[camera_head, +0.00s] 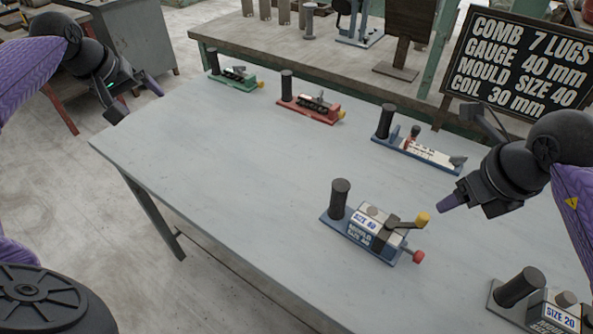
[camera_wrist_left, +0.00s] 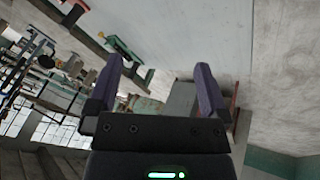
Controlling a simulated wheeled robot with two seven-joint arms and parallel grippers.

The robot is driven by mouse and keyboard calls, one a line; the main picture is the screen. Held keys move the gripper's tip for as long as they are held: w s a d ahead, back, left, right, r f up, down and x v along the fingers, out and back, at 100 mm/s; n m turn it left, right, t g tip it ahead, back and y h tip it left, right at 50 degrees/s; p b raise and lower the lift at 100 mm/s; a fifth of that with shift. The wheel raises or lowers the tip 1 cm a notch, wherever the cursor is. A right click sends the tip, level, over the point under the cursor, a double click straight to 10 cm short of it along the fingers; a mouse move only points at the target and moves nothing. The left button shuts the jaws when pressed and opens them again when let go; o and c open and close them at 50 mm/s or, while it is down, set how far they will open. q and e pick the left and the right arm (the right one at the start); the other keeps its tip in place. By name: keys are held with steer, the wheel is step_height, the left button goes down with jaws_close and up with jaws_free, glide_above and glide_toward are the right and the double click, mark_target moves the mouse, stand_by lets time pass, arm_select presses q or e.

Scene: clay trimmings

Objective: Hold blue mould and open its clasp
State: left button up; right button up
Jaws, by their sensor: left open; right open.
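My left gripper (camera_head: 136,99) is open and empty beyond the table's left edge, far from the mould.
Along the table's (camera_head: 230,160) back stand a green tool (camera_head: 236,84), a red tool (camera_head: 312,110) and a blue-and-white gauge (camera_head: 425,152). A grey "SIZE 20" mould (camera_head: 510,312) is at the lower right. A sign (camera_head: 522,62) reads "MOULD SIZE 40". The table's left and middle are clear.

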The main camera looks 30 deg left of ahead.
arm_select(q)
steer(key=d+r+n+t+h, duration=0.15)
steer(key=d+r, duration=0.25)
steer(key=r, duration=0.6)
steer(key=m+g, duration=0.7)
steer(key=m, duration=2.4)
glide_above(360, 210)
steer(key=shift+y, duration=0.35)
step_height(360, 210, down, 20)
steer(key=shift+a, duration=0.15)
steer(key=shift+m, duration=0.25)
step_height(360, 210, down, 10)
steer(key=shift+r, duration=0.1)
jaws_close()
arm_select(e)
steer(key=shift+o, duration=0.6)
steer(key=w+a+r+n+g+h, duration=0.2)
steer(key=w+a+n+g+h, duration=0.1)
step_height(360, 210, down, 12)
steer(key=shift+s+r, duration=0.15)
